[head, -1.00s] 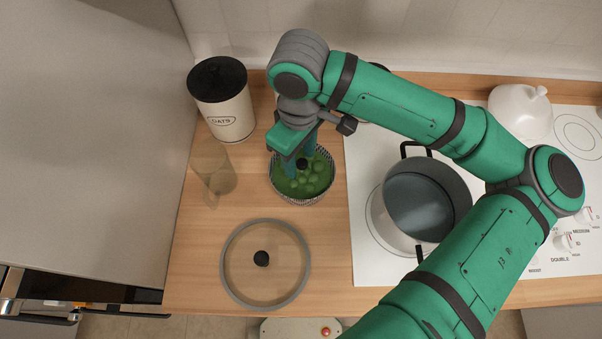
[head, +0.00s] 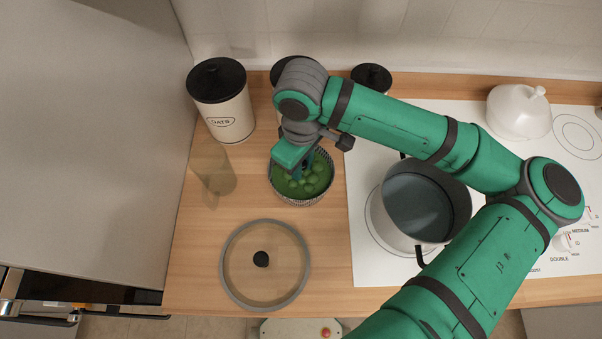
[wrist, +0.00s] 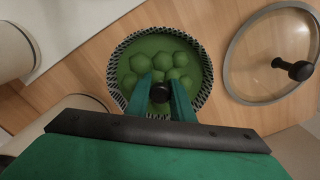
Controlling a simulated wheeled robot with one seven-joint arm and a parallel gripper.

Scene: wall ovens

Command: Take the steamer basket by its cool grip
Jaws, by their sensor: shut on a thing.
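The steamer basket (head: 316,190) is a round perforated metal basket holding green round food, standing on the wooden counter left of the hob. In the wrist view the basket (wrist: 203,97) shows its perforated rim, with a black knob grip (wrist: 160,93) at its middle. My gripper (head: 298,174) reaches down into the basket from above. In the wrist view my gripper (wrist: 161,92) has its two green fingers on either side of the black knob, shut on it. The knob's lower part is hidden in the food.
A glass lid (head: 284,288) with a black knob lies in front of the basket. A clear glass (head: 213,168) and an oats canister (head: 229,122) stand to the left. A pot (head: 440,207) sits on the hob to the right, with a white lidded dish (head: 518,115) behind.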

